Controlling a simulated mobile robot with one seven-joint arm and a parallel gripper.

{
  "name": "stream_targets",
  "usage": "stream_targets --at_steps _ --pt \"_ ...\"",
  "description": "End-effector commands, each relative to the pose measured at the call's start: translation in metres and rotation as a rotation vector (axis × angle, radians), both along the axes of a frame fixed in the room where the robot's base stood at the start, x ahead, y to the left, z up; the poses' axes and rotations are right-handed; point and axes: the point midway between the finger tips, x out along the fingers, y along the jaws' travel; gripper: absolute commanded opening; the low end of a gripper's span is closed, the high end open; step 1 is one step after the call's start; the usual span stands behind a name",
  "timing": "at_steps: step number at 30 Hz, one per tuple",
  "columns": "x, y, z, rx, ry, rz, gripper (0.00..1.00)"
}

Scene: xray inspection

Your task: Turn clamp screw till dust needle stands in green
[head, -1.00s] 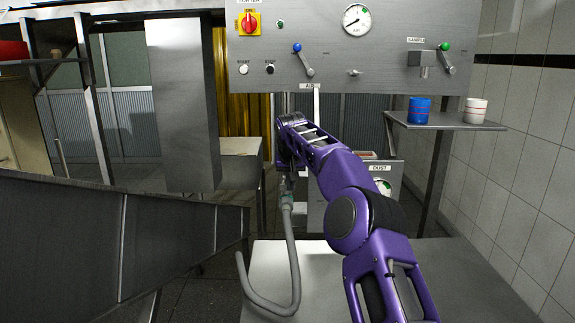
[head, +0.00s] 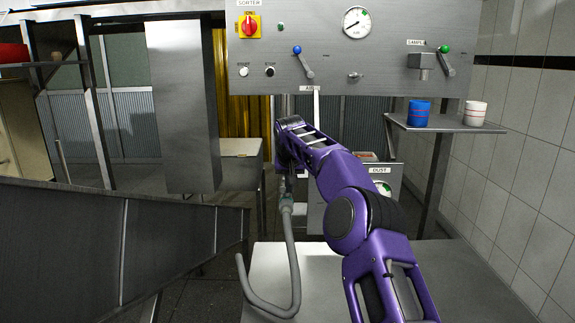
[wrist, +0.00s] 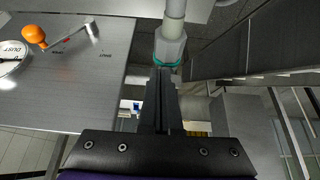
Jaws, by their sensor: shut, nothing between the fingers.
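The dust box, labelled DUST (head: 380,170), stands behind my arm in the head view. Its gauge (head: 384,187) shows a green patch, but my arm partly covers it and I cannot read the needle. In the wrist view the DUST gauge (wrist: 8,58) is cut off at the left edge. My gripper (wrist: 161,78) is shut and empty, its fingertips close to a grey hex fitting with a teal ring (wrist: 170,46) on a pipe. I cannot tell whether they touch. I cannot make out the clamp screw for certain.
An orange-knobbed lever (wrist: 35,36) sits on the panel left of my gripper. A grey hose (head: 292,265) hangs below my arm. A control panel (head: 330,75) is above. A shelf (head: 450,124) at right holds blue and white jars. A sloping metal chute (head: 90,235) fills the lower left.

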Motion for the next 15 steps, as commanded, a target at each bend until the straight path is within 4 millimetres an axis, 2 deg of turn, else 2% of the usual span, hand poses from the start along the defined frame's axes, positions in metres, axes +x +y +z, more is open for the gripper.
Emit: stream_targets --at_steps 15 --pt "-0.002 0.016 0.0 0.0 0.0 0.001 0.0"
